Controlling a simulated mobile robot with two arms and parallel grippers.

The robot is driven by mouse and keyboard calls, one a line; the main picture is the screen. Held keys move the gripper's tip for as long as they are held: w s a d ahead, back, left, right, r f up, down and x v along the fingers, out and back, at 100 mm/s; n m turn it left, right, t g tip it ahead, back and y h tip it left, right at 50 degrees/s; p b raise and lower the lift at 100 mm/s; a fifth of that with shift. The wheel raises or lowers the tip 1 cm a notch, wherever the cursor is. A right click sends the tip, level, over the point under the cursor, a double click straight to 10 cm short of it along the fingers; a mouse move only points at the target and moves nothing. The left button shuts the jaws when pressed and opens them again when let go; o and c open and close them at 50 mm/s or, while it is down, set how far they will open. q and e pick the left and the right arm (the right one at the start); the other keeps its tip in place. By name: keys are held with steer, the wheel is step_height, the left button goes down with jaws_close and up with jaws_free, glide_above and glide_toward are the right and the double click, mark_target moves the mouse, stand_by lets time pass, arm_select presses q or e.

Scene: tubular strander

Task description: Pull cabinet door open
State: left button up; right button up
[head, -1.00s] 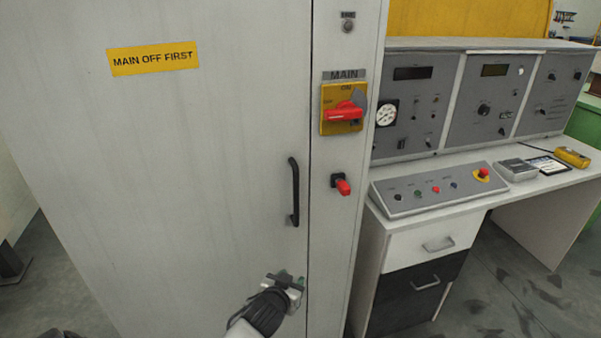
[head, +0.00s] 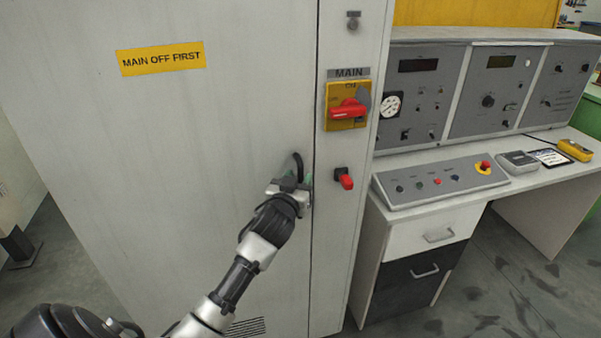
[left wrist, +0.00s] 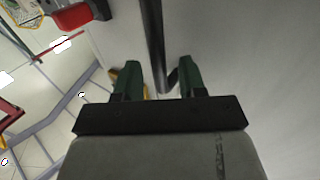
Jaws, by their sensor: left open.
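The tall grey cabinet door (head: 200,130) fills the left of the head view and looks shut. Its black bar handle (head: 298,163) is near the right edge; only the top shows above my left gripper (head: 292,184), which covers the rest. In the left wrist view the handle (left wrist: 153,45) runs between the two green fingertips of my left gripper (left wrist: 158,78). The fingers are open, with the handle between them and a gap on both sides. My right gripper is not in view.
Right of the door are a red main switch (head: 348,109) on a yellow plate and a red knob (head: 345,180). A control desk (head: 440,183) with drawers stands further right. Floor shows at the far left.

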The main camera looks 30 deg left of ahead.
arm_select(q)
steer(key=shift+x, duration=1.05)
jaws_close()
